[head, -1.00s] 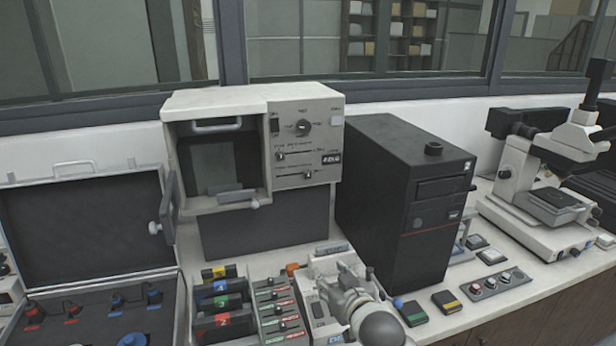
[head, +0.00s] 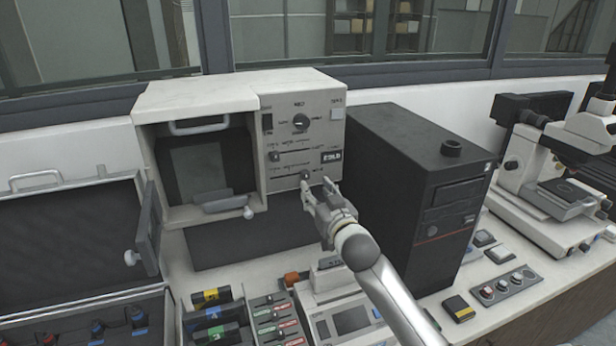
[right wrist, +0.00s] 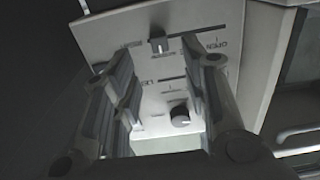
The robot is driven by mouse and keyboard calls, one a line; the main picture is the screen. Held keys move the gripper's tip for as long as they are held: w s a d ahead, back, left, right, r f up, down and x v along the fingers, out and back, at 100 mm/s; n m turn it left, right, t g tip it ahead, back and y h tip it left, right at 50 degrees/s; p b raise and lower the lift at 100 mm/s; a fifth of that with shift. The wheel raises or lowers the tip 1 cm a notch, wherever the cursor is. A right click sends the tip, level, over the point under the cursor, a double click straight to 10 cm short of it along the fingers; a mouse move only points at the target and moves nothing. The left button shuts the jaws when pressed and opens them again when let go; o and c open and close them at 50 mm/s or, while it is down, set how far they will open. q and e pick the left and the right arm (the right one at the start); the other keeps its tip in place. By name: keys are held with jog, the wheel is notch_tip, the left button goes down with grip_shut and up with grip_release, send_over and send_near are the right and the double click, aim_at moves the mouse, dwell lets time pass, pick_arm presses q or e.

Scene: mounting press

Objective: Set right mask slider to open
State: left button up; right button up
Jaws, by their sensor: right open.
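The off-white press (head: 240,92) stands at the back. Its front panel has two horizontal sliders; I cannot read which is the right mask slider. The lower slider knob (head: 305,175) sits toward the right of its slot. In the right wrist view, turned over, this knob (right wrist: 158,45) sits left of centre, away from the word OPEN. The upper slider knob (head: 275,156) is at the left of its slot. My right gripper (head: 316,187) is open and empty, just below and in front of the lower knob, which shows between its fingers (right wrist: 157,62). My left gripper is not in view.
A round dial (head: 300,121) sits above the sliders. A black computer tower (head: 415,165) stands close on the right of my right arm. A microscope (head: 565,175) is farther right. A small console (head: 350,318) and colored boxes (head: 212,315) lie below.

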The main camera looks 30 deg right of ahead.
aim_at(307, 178)
jog(key=x, duration=0.3)
jog(key=shift+w+p, duration=0.25)
jog(key=shift+p, duration=0.1)
jog(key=x, duration=0.3)
jog(key=shift+d+f+p, duration=0.1)
jog(key=shift+p, duration=0.25)
jog(key=shift+w, duration=0.2)
jog(key=shift+c, duration=0.6)
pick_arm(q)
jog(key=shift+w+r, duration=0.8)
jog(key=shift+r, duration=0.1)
pick_arm(e)
grip_shut()
